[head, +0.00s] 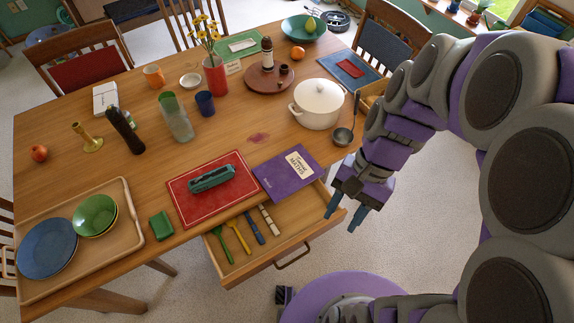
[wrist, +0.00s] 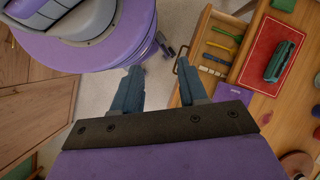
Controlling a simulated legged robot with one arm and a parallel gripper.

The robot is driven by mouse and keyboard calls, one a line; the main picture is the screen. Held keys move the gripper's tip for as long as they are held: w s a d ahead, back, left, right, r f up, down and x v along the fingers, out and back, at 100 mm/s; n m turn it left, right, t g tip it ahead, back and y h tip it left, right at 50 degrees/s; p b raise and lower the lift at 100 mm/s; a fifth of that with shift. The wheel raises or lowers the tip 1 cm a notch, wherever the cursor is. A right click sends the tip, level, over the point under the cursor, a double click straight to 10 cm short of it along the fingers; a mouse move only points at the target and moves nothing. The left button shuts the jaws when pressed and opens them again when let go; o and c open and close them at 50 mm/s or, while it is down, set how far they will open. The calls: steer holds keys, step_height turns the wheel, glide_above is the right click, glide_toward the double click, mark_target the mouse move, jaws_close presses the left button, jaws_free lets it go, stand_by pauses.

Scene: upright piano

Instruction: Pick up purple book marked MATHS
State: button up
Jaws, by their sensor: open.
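The purple book (head: 286,182) with a cream label lies flat near the table's front edge, just right of the red mat. Part of it overhangs the open drawer. In the wrist view a piece of the purple book (wrist: 233,91) shows beside my gripper, the rest hidden behind the gripper. My gripper (head: 347,208) is open and empty, to the right of the book and beyond the table's front edge, with its fingers pointing down. In the wrist view my gripper (wrist: 160,84) has its two fingers spread over the floor and the drawer's edge.
The open drawer (head: 280,251) holds several coloured utensils below the book. The red mat (head: 181,204) with a dark green object (head: 212,178) lies left of the book. A white pot (head: 318,104) and a ladle (head: 344,135) stand behind it, near my arm.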

steer(key=w+f+m+y, duration=0.5)
steer(key=w+f+m, duration=0.15)
steer(key=w, duration=0.25)
steer(key=w+f+m+y, duration=0.4)
steer(key=w+f+m, duration=0.2)
steer(key=w+m, duration=0.25)
steer(key=w+d+f+m+t+y, duration=0.25)
steer(key=d+f+m, duration=0.3)
steer(key=f, duration=0.35)
steer(key=w+d+f+m+t+y+b, duration=0.1)
steer(key=d+f+m+t, duration=0.3)
steer(key=f+m, duration=0.4)
steer(key=w+d+f+m+t+y, duration=0.25)
steer(key=d+f+m, duration=0.2)
steer(key=f, duration=0.55)
steer(key=s+f+b+x, duration=0.1)
steer(key=b+x, duration=0.2)
steer(key=x, duration=1.5)
steer(key=shift+m+h, duration=0.4)
steer(key=shift+a, duration=0.15)
